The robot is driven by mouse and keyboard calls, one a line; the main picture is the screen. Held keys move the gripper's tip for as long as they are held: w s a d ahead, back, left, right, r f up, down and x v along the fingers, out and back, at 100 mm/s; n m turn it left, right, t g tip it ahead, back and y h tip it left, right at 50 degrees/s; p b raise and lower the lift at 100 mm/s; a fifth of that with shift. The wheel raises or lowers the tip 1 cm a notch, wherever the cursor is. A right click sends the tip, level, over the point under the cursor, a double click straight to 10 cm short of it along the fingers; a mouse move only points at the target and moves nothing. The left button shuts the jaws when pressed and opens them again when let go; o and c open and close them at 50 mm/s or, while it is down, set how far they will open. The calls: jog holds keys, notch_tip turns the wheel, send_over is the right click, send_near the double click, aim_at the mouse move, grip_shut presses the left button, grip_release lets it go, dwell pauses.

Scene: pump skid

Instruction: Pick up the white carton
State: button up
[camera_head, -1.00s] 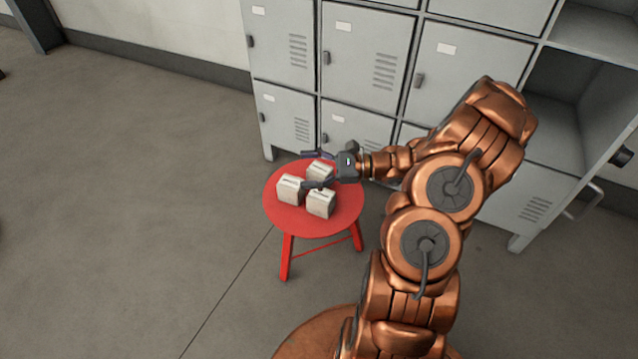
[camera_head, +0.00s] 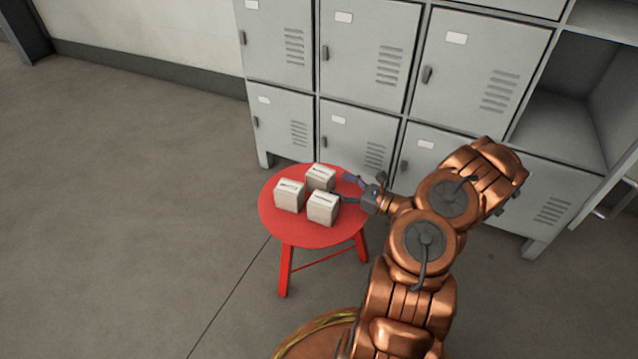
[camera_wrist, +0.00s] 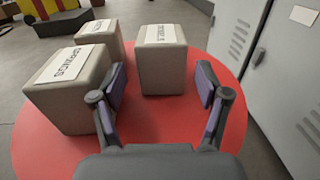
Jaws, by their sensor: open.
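Three similar off-white cartons with white top labels stand upright on a red round stool (camera_head: 300,235). In the head view there is a far carton (camera_head: 320,178), a left carton (camera_head: 289,195) and a front carton (camera_head: 323,208). My gripper (camera_head: 346,187) is open and empty at the stool's right edge, pointing left. In the wrist view my gripper (camera_wrist: 160,78) has the far carton (camera_wrist: 162,60) ahead, between the fingers' lines. The front carton (camera_wrist: 68,92), labelled "SPRINGS", is close beside the left finger. The left carton (camera_wrist: 98,38) stands behind it.
Grey lockers (camera_head: 365,50) stand close behind the stool, and their doors also show at right in the wrist view (camera_wrist: 295,75). An open shelf bay (camera_head: 560,120) is at right. The floor (camera_head: 130,200) left of the stool is clear.

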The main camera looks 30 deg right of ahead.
aim_at(321, 176)
jog(key=shift+b+x, duration=0.3)
jog(key=shift+x, duration=0.85)
jog(key=shift+b+x, duration=0.8)
jog(key=shift+x, duration=1.85)
jog(key=shift+d, duration=0.1)
jog(key=c, duration=1.1)
